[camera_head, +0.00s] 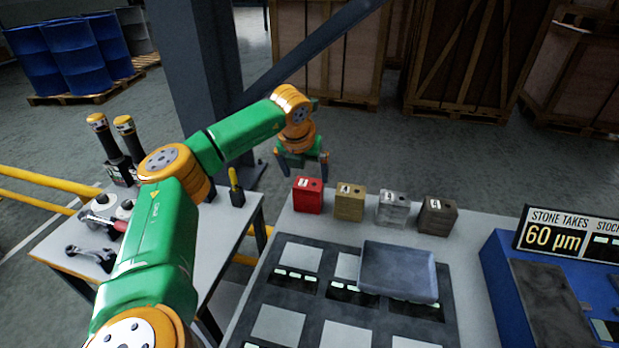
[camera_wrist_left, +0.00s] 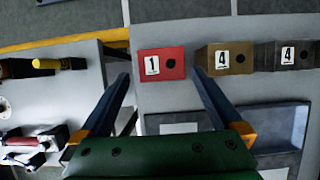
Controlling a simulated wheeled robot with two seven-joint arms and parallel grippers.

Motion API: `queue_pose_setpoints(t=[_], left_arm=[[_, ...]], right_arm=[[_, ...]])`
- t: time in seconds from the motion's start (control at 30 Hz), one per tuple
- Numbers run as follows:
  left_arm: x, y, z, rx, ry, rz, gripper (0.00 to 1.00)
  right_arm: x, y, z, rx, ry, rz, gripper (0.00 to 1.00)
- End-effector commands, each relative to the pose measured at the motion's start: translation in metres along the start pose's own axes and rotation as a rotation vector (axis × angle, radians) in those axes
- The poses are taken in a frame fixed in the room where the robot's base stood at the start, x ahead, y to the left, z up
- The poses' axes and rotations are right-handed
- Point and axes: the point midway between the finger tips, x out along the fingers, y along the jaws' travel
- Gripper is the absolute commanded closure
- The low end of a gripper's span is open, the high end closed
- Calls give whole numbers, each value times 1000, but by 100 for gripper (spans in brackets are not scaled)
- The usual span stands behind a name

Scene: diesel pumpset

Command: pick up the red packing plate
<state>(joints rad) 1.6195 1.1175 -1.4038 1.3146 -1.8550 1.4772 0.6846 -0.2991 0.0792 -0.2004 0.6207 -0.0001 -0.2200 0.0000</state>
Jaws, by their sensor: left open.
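The red packing plate (camera_head: 307,196) is a small red block with a white label reading 1 and a dark hole on top. It stands upright at the left end of a row on the grey bench. My left gripper (camera_head: 300,163) is open and empty, above and just behind the red plate in the head view. In the left wrist view the red plate (camera_wrist_left: 153,75) shows beyond the fingers, between the two fingertips (camera_wrist_left: 162,65) and apart from them. My right gripper is not in view.
A brass block (camera_head: 350,203), a silver block (camera_head: 393,210) and a dark block (camera_head: 438,216) stand right of the red one, with narrow gaps. A grey tray (camera_head: 398,270) sits in front. A side table (camera_head: 225,225) with tools stands left; a steel post (camera_head: 195,70) rises behind.

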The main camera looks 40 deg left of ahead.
Motion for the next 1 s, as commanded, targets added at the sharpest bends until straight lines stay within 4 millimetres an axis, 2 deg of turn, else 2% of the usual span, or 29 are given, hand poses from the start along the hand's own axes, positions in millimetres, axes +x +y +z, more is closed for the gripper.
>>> queue_pose_setpoints(t=[0.07,0.2,0.43,0.47,0.8,0.83,1.0], left_arm=[[12,-1,2,0,5,3,0],[37,-2,1,-2,3,1,0],[42,-2,0,0,0,-1,0],[42,-2,1,0,0,-1,5],[41,-2,1,-1,-1,-2,97],[40,-2,2,-1,-3,-3,100],[40,-2,2,-1,-2,-3,100]], right_arm=[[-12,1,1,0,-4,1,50],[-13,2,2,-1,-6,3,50],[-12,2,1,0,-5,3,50],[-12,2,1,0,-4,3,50],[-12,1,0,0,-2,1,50],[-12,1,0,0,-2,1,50],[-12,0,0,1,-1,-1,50]])
